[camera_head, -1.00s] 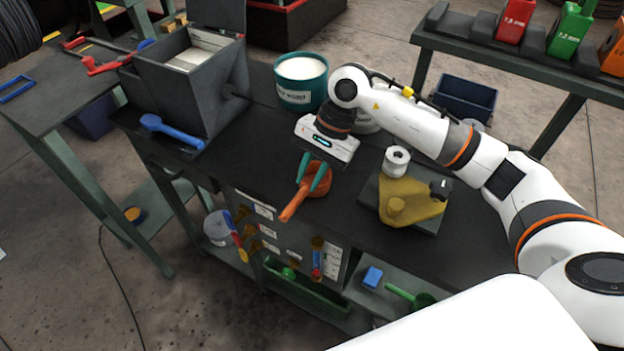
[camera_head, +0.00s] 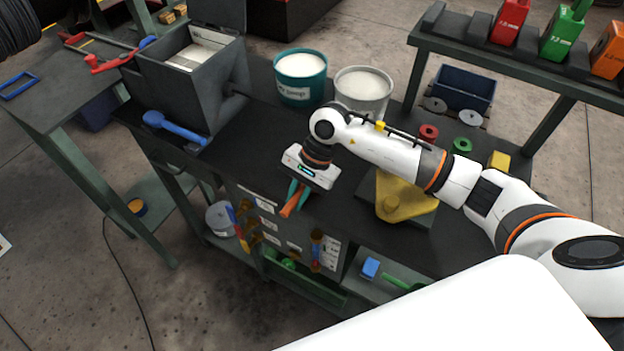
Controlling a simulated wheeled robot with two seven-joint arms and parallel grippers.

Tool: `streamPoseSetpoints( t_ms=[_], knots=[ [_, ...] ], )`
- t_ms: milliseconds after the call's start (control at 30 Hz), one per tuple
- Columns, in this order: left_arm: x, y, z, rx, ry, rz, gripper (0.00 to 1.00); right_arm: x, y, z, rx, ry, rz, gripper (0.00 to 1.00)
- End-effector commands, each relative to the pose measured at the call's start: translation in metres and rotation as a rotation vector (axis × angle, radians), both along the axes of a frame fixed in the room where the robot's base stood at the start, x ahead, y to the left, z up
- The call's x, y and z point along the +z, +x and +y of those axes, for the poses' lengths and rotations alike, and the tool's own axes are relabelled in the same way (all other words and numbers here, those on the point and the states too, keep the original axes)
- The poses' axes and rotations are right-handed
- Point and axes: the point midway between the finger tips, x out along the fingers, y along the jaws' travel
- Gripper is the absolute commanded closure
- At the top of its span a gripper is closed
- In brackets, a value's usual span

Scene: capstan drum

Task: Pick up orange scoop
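The orange scoop (camera_head: 290,208) lies on the dark workbench, its handle pointing to the front left. Its bowl is hidden behind my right gripper (camera_head: 297,196). That gripper points down over the scoop, with its teal fingers on either side of the orange handle. I cannot tell whether the fingers press on the handle or stand a little apart from it. My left gripper is not in view.
The dark hopper (camera_head: 190,88) and blue scoop (camera_head: 175,127) are at the left. A teal tub (camera_head: 296,93) and a pale tub (camera_head: 349,99) stand behind my arm. A yellow fixture (camera_head: 402,201) sits close on the right. The bench's front edge is near the scoop.

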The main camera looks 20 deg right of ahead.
Motion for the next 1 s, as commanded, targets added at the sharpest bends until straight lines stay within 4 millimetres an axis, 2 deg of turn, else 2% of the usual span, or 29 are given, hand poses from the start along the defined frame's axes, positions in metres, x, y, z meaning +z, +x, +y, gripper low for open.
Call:
streamPoseSetpoints(
  t_ms=[333,433,567,800,1000],
  knots=[
    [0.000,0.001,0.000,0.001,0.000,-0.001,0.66,0.001,0.000,0.000,0.001,0.001,-0.001,1.00],
    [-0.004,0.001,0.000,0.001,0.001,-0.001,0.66,0.008,0.001,0.000,0.000,0.001,-0.003,1.00],
    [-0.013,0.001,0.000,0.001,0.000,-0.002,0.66,0.029,0.001,0.000,0.001,0.000,-0.007,1.00],
    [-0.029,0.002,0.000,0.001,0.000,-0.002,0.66,0.076,0.001,-0.001,0.000,0.000,-0.006,1.00],
    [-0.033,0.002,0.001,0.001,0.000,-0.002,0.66,0.098,0.000,0.000,0.001,0.000,-0.002,1.00]
  ],
)
